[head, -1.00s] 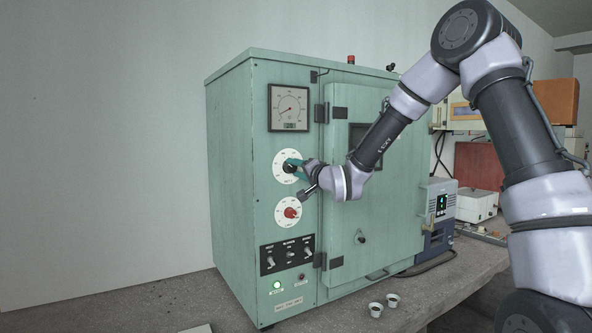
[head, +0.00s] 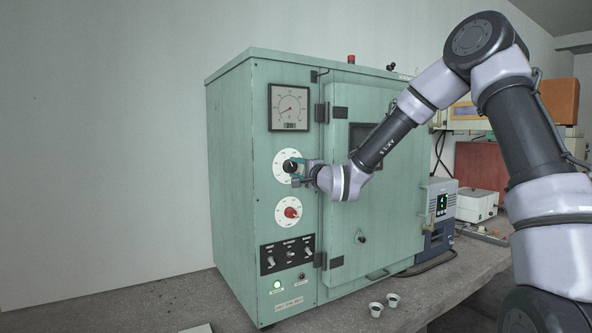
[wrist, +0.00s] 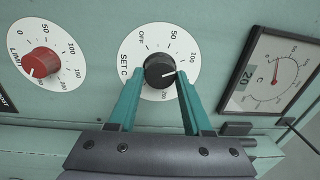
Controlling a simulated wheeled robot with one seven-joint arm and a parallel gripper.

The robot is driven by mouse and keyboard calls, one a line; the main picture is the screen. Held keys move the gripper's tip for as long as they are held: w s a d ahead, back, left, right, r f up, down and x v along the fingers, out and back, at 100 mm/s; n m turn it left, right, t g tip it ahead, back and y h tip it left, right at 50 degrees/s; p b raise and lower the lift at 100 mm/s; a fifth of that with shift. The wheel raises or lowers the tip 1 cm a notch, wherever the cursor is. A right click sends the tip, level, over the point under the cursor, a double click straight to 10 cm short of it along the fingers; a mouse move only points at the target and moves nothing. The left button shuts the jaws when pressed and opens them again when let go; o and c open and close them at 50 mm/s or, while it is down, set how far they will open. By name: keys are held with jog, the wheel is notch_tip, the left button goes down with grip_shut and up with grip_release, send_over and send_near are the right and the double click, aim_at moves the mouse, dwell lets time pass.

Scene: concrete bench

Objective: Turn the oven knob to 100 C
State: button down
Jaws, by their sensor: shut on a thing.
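The green oven (head: 235,180) stands on the bench. Its black SET C knob (wrist: 159,70) sits on a white dial (wrist: 141,54) marked OFF, 50, 100 and 200; the knob also shows in the head view (head: 291,166). My gripper (wrist: 157,80) is shut on the knob, with one teal finger on each side. The white pointer line faces right and slightly up in the wrist view, towards the 100 side of the dial. The right finger covers part of the scale just past 100, so the exact reading is uncertain.
Below is the red LIMIT knob (head: 292,212), and above is a round-scale gauge (head: 289,108) with a small display reading 20. Switches (head: 288,254) sit lower on the panel. The door handle (head: 361,237) and two small cups (head: 376,309) are to the right.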

dwell(0.3)
jog(key=shift+c, duration=1.6)
grip_release()
jog(key=v, duration=1.1)
jog(key=shift+w, duration=0.1)
